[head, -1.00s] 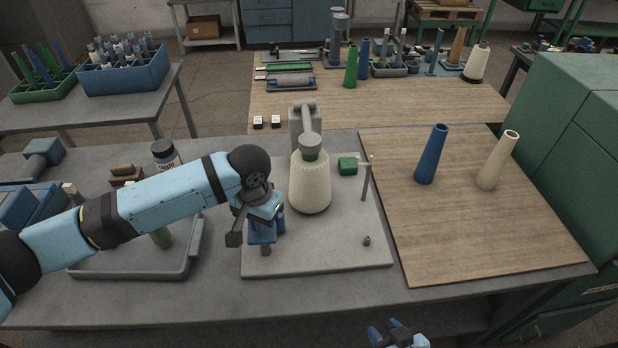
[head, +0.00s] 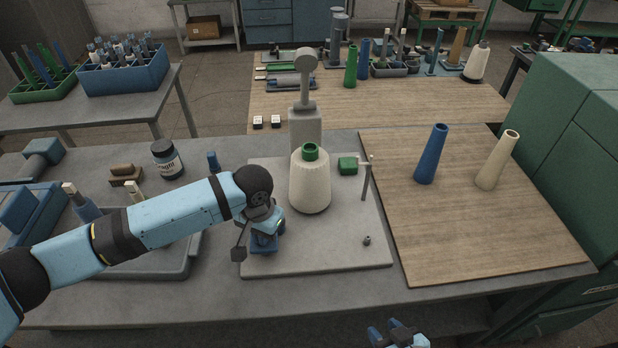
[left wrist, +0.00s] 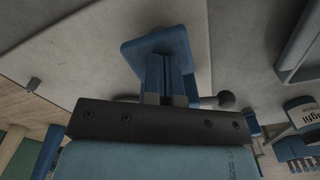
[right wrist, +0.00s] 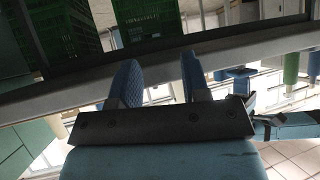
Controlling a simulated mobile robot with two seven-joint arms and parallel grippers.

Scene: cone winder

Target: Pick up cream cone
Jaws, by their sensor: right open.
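The cream cone (head: 497,160) stands upright on the wooden board at the right, to the right of a blue cone (head: 431,155). Both are empty tubes. My left gripper (head: 264,243) is low over the grey base plate, far left of the cream cone. In the left wrist view its fingers (left wrist: 166,78) are close together at a blue lever stand (left wrist: 150,46); a rod with a dark knob (left wrist: 226,98) sticks out beside them. My right gripper (head: 398,335) is open and empty at the bottom edge, below the table front; its fingers show in the right wrist view (right wrist: 158,85).
A cream yarn package (head: 310,185) on a green cone stands on the winder plate (head: 330,250) before a grey post with a raised arm (head: 306,75). A thin guide post (head: 366,180) stands right of it. The wooden board (head: 480,230) is clear around the cones. A green cabinet (head: 580,140) borders the right.

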